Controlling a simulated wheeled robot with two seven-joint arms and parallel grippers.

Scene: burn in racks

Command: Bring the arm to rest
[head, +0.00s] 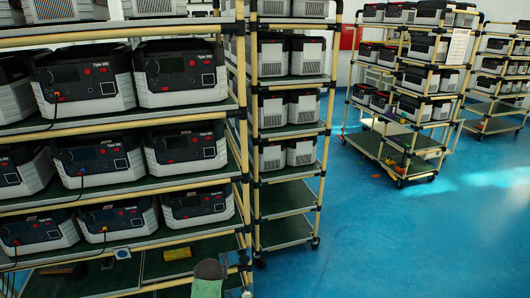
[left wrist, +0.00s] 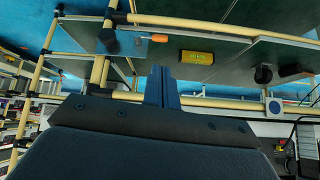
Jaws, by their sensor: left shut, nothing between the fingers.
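My left gripper (left wrist: 161,88) shows in the left wrist view with its dark fingers together and nothing between them. It points at the bottom level of a rack, in open space in front of it. In the head view a grey and green rounded part at the bottom edge, in front of the near rack (head: 130,111), may be part of my left arm; its fingers cannot be made out there. My right gripper is in neither view.
The near rack holds several black and white units (head: 180,72), some with cables. A yellow box (head: 177,254) lies on its lowest shelf and shows in the left wrist view (left wrist: 197,57), near an orange-handled tool (left wrist: 155,38). More racks (head: 407,178) stand right; blue floor (head: 350,250) is clear.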

